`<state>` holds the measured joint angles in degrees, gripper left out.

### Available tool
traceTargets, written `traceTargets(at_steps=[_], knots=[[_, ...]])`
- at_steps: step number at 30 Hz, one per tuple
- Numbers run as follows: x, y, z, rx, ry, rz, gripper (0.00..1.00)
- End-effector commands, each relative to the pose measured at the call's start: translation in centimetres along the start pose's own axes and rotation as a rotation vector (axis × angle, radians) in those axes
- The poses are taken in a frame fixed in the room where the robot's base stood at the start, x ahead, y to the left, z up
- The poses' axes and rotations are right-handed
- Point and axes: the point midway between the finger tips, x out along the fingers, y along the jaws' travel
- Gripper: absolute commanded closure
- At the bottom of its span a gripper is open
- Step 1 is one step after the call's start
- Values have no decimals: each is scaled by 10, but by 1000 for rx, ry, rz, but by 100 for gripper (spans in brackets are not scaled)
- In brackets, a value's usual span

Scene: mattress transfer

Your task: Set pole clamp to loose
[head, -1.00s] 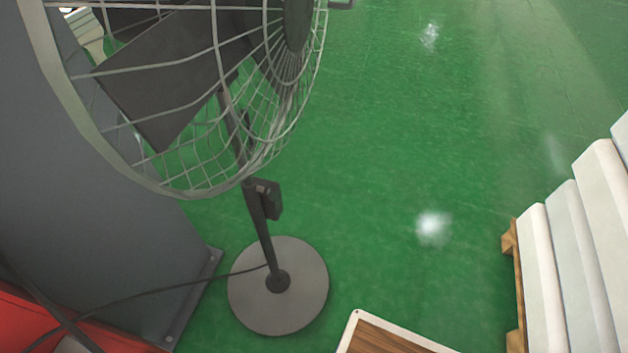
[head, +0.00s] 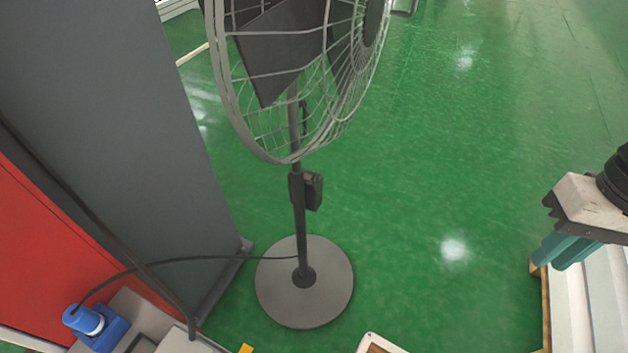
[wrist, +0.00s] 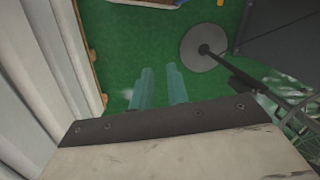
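The pole clamp (head: 313,190) is a small dark block on the black pole (head: 299,235) of a caged pedestal fan. It sits just below the fan cage, above the round grey base (head: 304,285). In the wrist view the pole runs to the right from its base (wrist: 190,42), and the clamp (wrist: 243,84) is a dark shape partway along it. The clamp's lever position is too small to tell. My gripper (head: 549,267) is far to the right of the fan. In the wrist view my gripper (wrist: 160,70) has two teal fingers apart, with nothing between them.
White stacked mattresses (head: 609,300) on a wooden pallet are below my gripper at the right. A grey panel (head: 140,100) and a red surface (head: 45,240) stand left of the fan. A blue plug (head: 84,320) and cable are at lower left. Green floor (head: 430,180) is clear between.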

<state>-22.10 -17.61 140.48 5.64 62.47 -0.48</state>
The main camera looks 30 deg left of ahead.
Motion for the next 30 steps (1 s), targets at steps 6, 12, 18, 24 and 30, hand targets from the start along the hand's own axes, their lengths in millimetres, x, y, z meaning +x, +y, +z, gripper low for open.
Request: traceTargets(at_steps=[6, 12, 18, 24, 30], knots=[[63, -97, -82, -135, 14, -71, 84], [141, -200, -144, -194, 118, -133, 84], [236, -299, -189, -203, 293, -163, 84], [320, -364, -216, -175, 520, -148, 84], [389, -398, -238, -116, 846, -74, 84]])
